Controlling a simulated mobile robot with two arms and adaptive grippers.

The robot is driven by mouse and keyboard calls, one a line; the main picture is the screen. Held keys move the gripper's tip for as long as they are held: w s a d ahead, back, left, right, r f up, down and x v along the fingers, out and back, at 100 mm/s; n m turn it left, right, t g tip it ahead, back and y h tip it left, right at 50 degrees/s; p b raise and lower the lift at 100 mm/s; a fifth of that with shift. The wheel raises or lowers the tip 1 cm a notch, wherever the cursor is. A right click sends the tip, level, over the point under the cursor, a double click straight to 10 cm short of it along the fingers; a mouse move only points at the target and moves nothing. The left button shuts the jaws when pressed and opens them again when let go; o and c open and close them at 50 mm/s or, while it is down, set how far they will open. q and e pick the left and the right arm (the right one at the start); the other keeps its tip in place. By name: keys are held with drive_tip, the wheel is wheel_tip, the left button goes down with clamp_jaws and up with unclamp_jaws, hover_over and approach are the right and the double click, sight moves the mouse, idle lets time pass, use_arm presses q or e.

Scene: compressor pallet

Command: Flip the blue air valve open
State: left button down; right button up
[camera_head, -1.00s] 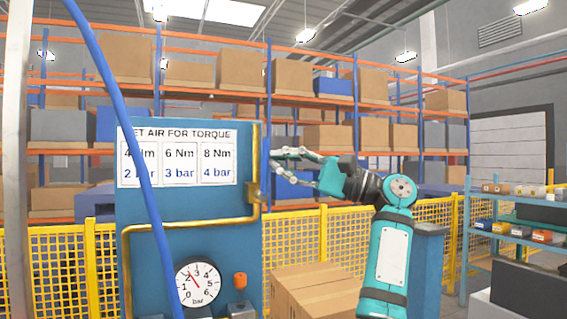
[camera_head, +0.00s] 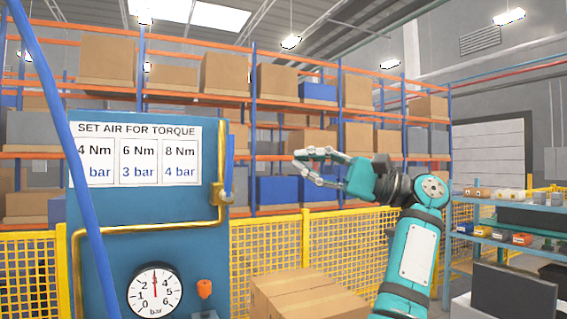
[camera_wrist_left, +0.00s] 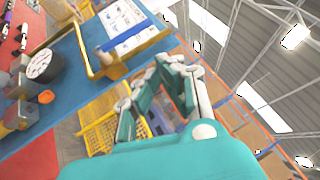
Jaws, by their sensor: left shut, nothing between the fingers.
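The blue air valve handle (camera_head: 229,160) stands upright, along the pipe line, at the right edge of the blue panel (camera_head: 105,235). Its brass valve body (camera_head: 219,194) sits just below it. The wrist view shows the handle (camera_wrist_left: 130,38) as a blue bar beside the brass pipe. My left gripper (camera_head: 303,167) is to the right of the handle, clearly apart from it, with its fingers pointing left. It is shut with nothing in it; its fingers also show in the wrist view (camera_wrist_left: 145,85). The pressure gauge (camera_head: 155,290) needle points nearly straight up, about 3 bar. My right gripper is out of view.
An orange knob (camera_head: 205,288) is right of the gauge. A blue hose (camera_head: 70,150) crosses the panel's left side. A yellow mesh fence (camera_head: 268,250) and cardboard boxes (camera_head: 300,288) stand below my arm. Stocked racks fill the background.

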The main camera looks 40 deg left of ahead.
use_arm(q)
drive_tip(key=shift+w+d+f, duration=0.25)
drive_tip(key=shift+w+d, duration=0.75)
drive_tip(key=shift+w, duration=0.1)
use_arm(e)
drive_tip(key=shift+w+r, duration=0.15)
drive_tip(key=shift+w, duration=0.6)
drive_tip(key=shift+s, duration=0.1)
